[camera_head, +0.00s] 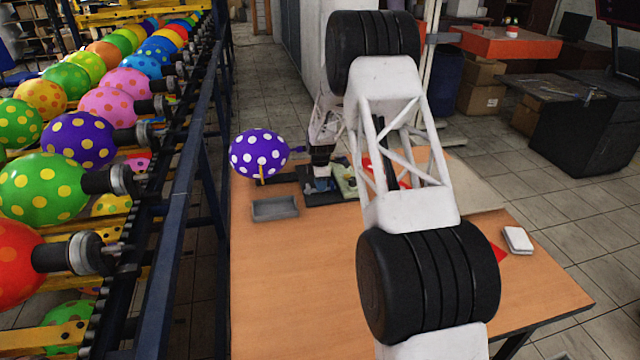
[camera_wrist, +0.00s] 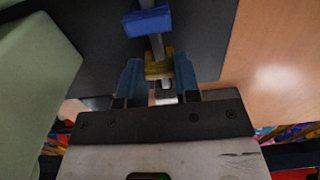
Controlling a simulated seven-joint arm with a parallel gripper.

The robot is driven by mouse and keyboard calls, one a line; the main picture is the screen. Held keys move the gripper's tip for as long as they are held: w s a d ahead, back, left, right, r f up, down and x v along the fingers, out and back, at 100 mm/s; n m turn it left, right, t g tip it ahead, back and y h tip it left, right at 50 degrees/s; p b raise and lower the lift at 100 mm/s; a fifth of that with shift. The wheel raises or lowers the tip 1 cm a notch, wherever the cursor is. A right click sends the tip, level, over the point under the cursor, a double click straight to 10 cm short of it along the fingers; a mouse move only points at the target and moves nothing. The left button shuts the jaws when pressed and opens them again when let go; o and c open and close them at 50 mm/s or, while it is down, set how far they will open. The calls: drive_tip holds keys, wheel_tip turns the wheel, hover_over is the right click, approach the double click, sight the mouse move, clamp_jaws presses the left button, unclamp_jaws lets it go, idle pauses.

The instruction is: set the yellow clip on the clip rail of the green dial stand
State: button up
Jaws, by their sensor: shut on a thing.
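My gripper (camera_wrist: 159,80) is shut on the yellow clip (camera_wrist: 158,66), which sits between its two blue-grey fingers in the wrist view. The clip meets a thin grey rail (camera_wrist: 157,45); I cannot tell whether it sits fully on it. A blue clip (camera_wrist: 147,20) is on the same rail, further up the picture and apart from the yellow one. A pale green block (camera_wrist: 35,80), seemingly part of the green dial stand, fills the left side. In the head view my gripper (camera_head: 322,172) is small and low over the dark base; the clip cannot be made out there.
A purple balloon with white dots (camera_head: 258,153) stands left of my gripper. A grey tray (camera_head: 275,208) lies in front of it on the wooden table (camera_head: 290,290). A white block (camera_head: 517,240) lies at the right. The table's front left is clear. A rack of balloons (camera_head: 85,150) runs along the left.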

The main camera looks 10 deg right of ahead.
drive_tip(key=o, duration=0.9)
drive_tip(key=shift+r, duration=0.1)
drive_tip(key=shift+r, duration=3.75)
